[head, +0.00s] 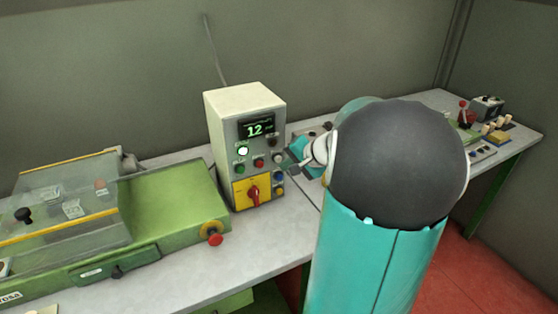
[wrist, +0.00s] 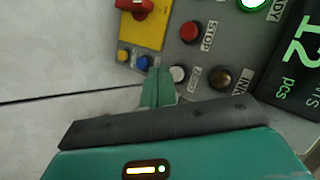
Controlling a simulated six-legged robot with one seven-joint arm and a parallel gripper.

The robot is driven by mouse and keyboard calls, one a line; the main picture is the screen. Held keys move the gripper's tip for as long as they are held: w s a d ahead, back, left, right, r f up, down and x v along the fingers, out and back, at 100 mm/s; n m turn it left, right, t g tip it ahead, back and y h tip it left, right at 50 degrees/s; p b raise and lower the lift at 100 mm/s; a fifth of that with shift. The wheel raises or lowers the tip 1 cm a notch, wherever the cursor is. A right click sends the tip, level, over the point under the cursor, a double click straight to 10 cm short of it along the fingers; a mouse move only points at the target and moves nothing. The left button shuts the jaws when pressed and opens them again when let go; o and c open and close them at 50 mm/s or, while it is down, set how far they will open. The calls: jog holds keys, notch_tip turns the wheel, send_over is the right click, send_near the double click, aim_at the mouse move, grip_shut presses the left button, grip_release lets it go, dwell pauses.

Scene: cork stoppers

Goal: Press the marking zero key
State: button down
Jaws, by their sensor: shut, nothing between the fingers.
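The control box (head: 222,150) stands on the grey bench in the head view, its display reading 12. In the wrist view a white round key (wrist: 178,73) has a small blurred label beside it that seems to read ZERO. It sits between the dark INK knob (wrist: 221,79) and the blue key (wrist: 144,62). My gripper (wrist: 158,72) is shut and empty, its fingertips close beside the white key, on the blue key's side. I cannot tell whether they touch the panel. In the head view my gripper (head: 292,170) is at the panel's right edge.
The red STOP button (wrist: 191,31), a yellow key (wrist: 123,56) and a red rotary switch on a yellow plate (head: 253,196) are near. A green machine with a clear cover (head: 65,205) stands left. Several small items lie on the far right bench.

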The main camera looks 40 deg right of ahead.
jog(key=shift+w, duration=0.15)
jog(key=shift+w+d, duration=0.15)
jog(key=shift+w, duration=0.15)
jog(key=shift+w+d, duration=0.15)
jog(key=shift+w, duration=0.2)
dwell(0.9)
jog(key=shift+s+a, duration=0.3)
jog(key=shift+s, duration=0.5)
jog(key=shift+s+a, duration=0.25)
jog(key=shift+s, duration=0.55)
jog(key=shift+s+a, duration=0.25)
jog(key=shift+s, duration=0.5)
jog(key=shift+s+a, duration=0.25)
jog(key=shift+s, duration=0.55)
